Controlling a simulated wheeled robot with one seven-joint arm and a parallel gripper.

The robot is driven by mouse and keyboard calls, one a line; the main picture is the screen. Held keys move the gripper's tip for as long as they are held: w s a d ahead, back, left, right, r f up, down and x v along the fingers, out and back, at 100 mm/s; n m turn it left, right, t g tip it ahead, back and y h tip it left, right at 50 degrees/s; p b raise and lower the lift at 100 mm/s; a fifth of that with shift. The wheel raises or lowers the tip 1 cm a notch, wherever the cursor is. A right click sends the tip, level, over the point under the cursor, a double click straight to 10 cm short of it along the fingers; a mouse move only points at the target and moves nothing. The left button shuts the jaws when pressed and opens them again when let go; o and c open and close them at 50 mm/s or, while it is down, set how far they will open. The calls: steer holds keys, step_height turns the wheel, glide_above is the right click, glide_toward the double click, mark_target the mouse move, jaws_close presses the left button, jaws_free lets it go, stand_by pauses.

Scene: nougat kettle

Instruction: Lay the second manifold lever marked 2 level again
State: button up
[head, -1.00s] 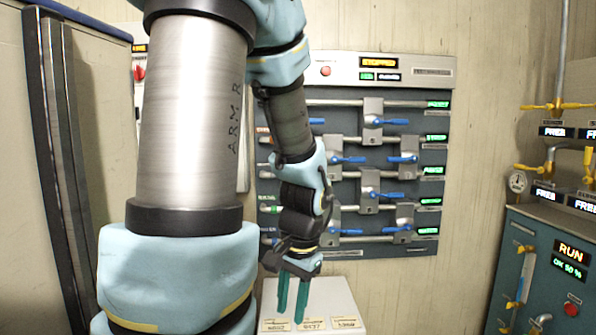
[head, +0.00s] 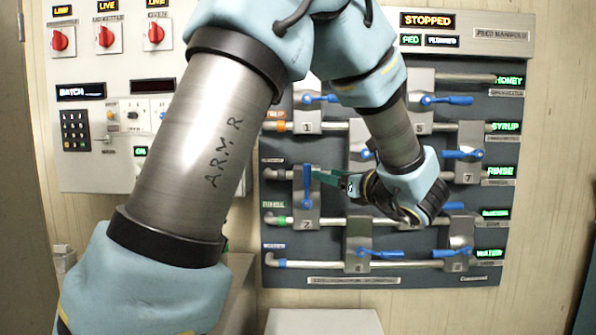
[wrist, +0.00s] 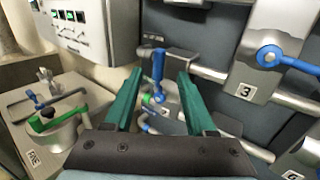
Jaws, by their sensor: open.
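The lever marked 2 (head: 308,183) is blue and stands upright on its grey plate (head: 307,226) at the left of the wall panel, its pivot low and handle up. The numeral reads as 2 but is small. In the wrist view the upright lever (wrist: 158,70) appears between my fingers. My gripper (head: 316,174) is open, its green fingers reaching in from the right at the lever's upper part. In the wrist view one finger is on each side of the lever. I cannot tell whether either touches it.
Other blue levers lie roughly level, such as the one marked 3 (wrist: 290,62) and the one marked 6 (head: 380,254). Pipes cross the panel (head: 400,278). A white control box (head: 105,115) hangs at left.

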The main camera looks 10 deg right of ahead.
mark_target(309, 170)
steer(key=p+x, duration=0.2)
steer(key=x, duration=0.7)
steer(key=shift+w+a, duration=0.15)
steer(key=shift+w, duration=0.05)
jaws_close()
stand_by(1.1)
